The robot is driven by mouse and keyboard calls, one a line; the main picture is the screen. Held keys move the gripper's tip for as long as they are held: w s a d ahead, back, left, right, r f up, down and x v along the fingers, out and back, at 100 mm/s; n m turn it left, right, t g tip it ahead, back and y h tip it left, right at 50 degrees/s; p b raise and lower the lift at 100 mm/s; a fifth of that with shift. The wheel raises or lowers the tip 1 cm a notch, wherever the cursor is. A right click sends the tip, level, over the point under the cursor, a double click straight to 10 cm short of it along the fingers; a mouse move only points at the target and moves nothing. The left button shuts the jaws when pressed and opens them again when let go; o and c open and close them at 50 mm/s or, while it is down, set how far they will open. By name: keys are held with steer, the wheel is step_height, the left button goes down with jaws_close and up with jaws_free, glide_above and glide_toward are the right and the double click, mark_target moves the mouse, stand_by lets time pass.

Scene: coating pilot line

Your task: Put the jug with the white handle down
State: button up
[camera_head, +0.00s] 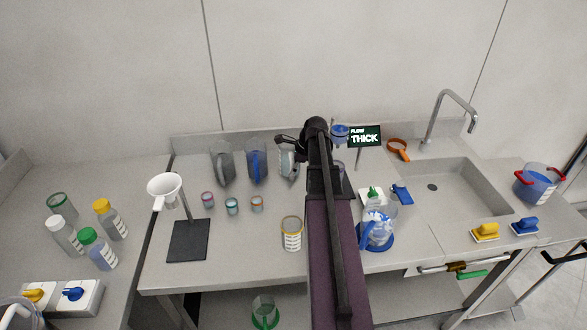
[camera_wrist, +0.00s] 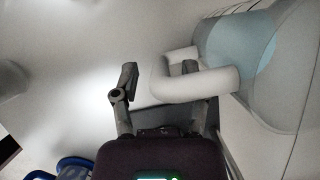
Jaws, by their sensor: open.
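The jug with the white handle (camera_head: 287,164) is at the back of the bench, at the right end of a row of jugs, and looks upright on the bench top. My arm partly hides it. In the wrist view its pale blue-grey body (camera_wrist: 262,55) fills the upper right, and its white handle (camera_wrist: 195,82) points toward my gripper (camera_wrist: 158,78). My gripper is open. One finger shows by the handle's loop, and the other stands apart to the left. In the head view my gripper (camera_head: 289,141) is at the jug's upper part.
A grey-handled jug (camera_head: 222,163) and a blue-handled jug (camera_head: 256,166) stand close on the left. Small cups (camera_head: 232,206), a white funnel on a stand (camera_head: 165,188) and a yellow-rimmed can (camera_head: 291,234) are nearer. A sign (camera_head: 365,136) and a sink (camera_head: 440,185) lie right.

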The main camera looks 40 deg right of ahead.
steer(key=shift+r, duration=0.1)
steer(key=p+v, duration=1.1)
steer(key=v, duration=0.1)
stand_by(0.6)
steer(key=shift+a, duration=0.1)
stand_by(0.8)
steer(key=s+a+n+g+h, duration=0.1)
steer(key=s+a+n, duration=0.2)
steer(key=a+n, duration=1)
steer(key=s+a+f+n+g+h, duration=0.1)
steer(key=a+n, duration=1.2)
steer(key=a, duration=1.3)
steer(key=shift+s+a+f+g+h, duration=0.35)
steer(key=shift+s+g+h, duration=0.25)
steer(key=shift+s, duration=0.55)
